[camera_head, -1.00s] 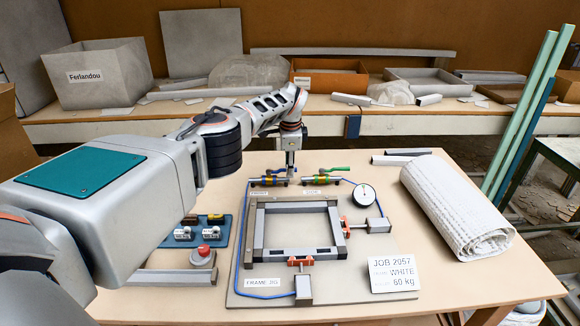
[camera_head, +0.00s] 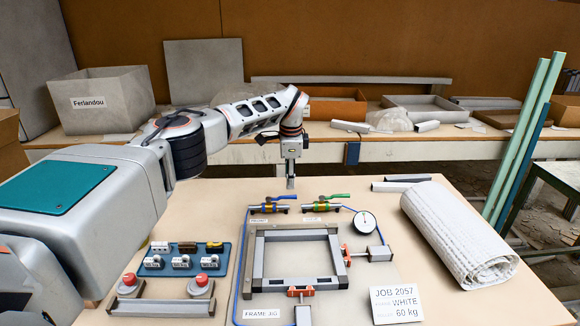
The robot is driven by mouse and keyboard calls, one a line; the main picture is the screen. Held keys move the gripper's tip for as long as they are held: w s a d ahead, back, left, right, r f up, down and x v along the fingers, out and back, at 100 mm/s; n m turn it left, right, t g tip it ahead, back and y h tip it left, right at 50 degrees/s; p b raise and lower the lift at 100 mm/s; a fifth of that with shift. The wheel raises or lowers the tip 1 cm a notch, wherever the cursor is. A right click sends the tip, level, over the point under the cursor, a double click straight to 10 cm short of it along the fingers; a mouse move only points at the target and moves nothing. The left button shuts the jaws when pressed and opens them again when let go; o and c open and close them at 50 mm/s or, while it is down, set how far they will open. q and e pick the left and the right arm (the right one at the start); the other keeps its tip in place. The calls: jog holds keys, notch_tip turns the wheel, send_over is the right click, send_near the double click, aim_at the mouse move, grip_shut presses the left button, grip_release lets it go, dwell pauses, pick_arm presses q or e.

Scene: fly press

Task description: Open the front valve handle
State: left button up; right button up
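The front valve (camera_head: 268,208) is the left of two small valves at the back of the jig board. Its blue handle (camera_head: 285,197) points right, roughly along the valve body. A small label, too blurred to read surely, lies in front of it. My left gripper (camera_head: 291,184) points down just above and behind the right end of the blue handle, seemingly clear of it. Its fingers show as one narrow tip, so their opening cannot be judged. It holds nothing visible. The other valve (camera_head: 322,206), with a green handle (camera_head: 337,197), is to the right. My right gripper is out of view.
A pressure gauge (camera_head: 365,223) stands right of the valves. The grey frame (camera_head: 262,252) and clamps lie in front. A blue switch panel (camera_head: 153,271) and red buttons are at left. A white roll (camera_head: 460,235) lies at right. The table behind the valves is clear.

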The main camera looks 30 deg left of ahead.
pick_arm(q)
jog(key=shift+s+d+r, duration=0.15)
jog(key=shift+s+r, duration=0.05)
jog(key=shift+r, duration=0.9)
jog(key=shift+s+d+r, duration=0.1)
jog(key=shift+s+r, duration=0.1)
jog(key=shift+r, duration=0.9)
